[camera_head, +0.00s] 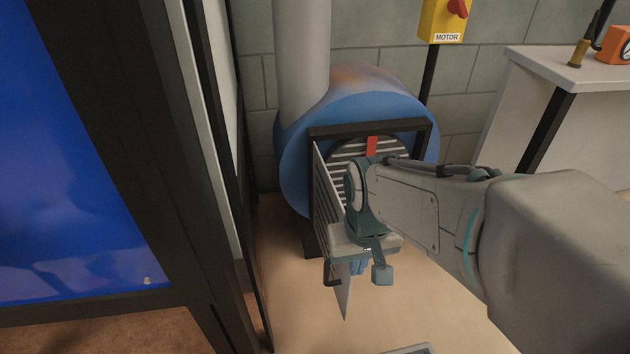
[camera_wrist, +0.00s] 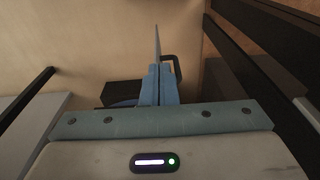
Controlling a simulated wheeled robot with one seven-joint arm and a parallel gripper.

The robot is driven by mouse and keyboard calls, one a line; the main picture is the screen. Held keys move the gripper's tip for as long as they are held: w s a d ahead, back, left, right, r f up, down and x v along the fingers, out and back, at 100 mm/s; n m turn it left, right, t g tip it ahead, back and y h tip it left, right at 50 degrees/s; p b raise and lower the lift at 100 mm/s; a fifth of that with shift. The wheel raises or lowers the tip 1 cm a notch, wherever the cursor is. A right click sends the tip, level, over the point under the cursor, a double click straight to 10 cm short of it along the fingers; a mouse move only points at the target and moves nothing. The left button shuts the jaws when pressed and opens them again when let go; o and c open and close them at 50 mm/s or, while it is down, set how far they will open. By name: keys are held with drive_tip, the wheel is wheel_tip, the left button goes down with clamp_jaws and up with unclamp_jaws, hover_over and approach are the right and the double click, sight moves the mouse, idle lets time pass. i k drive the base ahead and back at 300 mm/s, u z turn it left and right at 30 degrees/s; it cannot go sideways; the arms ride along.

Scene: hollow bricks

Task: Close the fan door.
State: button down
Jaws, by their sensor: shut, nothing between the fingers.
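The fan is a blue round housing (camera_head: 300,160) with a square black frame (camera_head: 365,130) on its front. The grey slatted fan door (camera_head: 325,190) stands open, swung out from the left side of the frame toward me. A dark handle (camera_head: 329,274) shows near its outer edge. My gripper (camera_head: 357,267) is shut and empty, pointing down just right of the door's outer part. In the wrist view the closed blue fingers (camera_wrist: 159,84) are close to the thin door edge (camera_wrist: 157,45) and the dark handle (camera_wrist: 175,64). I cannot tell whether they touch. My arm hides part of the fan opening.
A dark-framed blue panel (camera_head: 70,150) stands close on the left. A grey pipe (camera_head: 302,60) rises from the fan. A yellow motor switch box (camera_head: 446,20) is behind it on a post. A pale bench (camera_head: 570,70) stands at right. The floor (camera_head: 430,310) before the fan is mostly clear.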

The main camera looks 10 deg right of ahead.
sight(329, 209)
drive_tip(key=u, duration=0.35)
drive_tip(key=k, duration=0.95)
drive_tip(key=u, duration=0.55)
drive_tip(key=i, duration=0.5)
drive_tip(key=u, duration=0.15)
